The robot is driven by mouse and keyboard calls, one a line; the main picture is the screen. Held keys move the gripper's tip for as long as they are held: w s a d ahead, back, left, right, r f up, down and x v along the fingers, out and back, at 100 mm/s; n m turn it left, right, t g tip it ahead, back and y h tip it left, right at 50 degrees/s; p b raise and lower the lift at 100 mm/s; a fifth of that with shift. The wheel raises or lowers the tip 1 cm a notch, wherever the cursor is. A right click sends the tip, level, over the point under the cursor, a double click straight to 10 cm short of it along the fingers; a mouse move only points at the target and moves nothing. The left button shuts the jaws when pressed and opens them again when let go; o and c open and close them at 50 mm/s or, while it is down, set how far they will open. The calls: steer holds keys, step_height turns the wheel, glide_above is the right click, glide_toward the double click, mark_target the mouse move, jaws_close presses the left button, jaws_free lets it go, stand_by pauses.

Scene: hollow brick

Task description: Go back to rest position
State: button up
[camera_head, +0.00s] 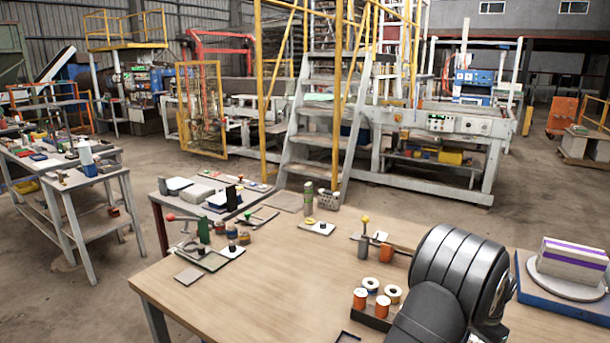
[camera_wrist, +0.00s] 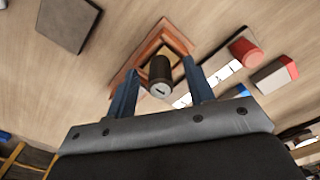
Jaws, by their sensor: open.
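My gripper (camera_wrist: 162,66) is open in the wrist view, with its two blue-grey fingers apart. A dark cylinder with a grey end (camera_wrist: 160,72) shows between the fingers; the fingers do not appear closed on it. It is at a square orange-brown tray or frame (camera_wrist: 129,73). In the head view my dark arm covers the lower right of the wooden table (camera_head: 270,290), and my fingers cannot be made out there.
In the head view, orange spools (camera_head: 360,298) stand beside my arm, and a white-and-purple block (camera_head: 570,260) is at right. The table's front left is mostly clear.

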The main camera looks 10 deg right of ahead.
steer(key=shift+r, duration=1.95)
steer(key=shift+r, duration=0.1)
steer(key=a+r+n+t+h, duration=0.1)
steer(key=a+r+n, duration=0.1)
steer(key=a+r, duration=0.55)
steer(key=a+r+n, duration=0.1)
steer(key=a+r, duration=0.3)
steer(key=a, duration=0.6)
steer(key=a+r+n+t+h, duration=0.1)
steer(key=a+r+n, duration=0.1)
steer(key=a+r, duration=0.5)
steer(key=s+a+f+n+t, duration=0.1)
steer(key=s+a, duration=0.3)
steer(key=a, duration=0.4)
steer(key=s+a+f+n+t, duration=0.1)
steer(key=s+a+f+n, duration=0.2)
steer(key=a, duration=0.5)
steer(key=s+a+f+n+t, duration=0.1)
steer(key=s+a+f+n, duration=0.1)
steer(key=s+a+f, duration=0.2)
steer(key=s+a, duration=0.3)
steer(key=a, duration=0.1)
steer(key=shift+s+a, duration=0.15)
steer(key=shift+a, duration=0.25)
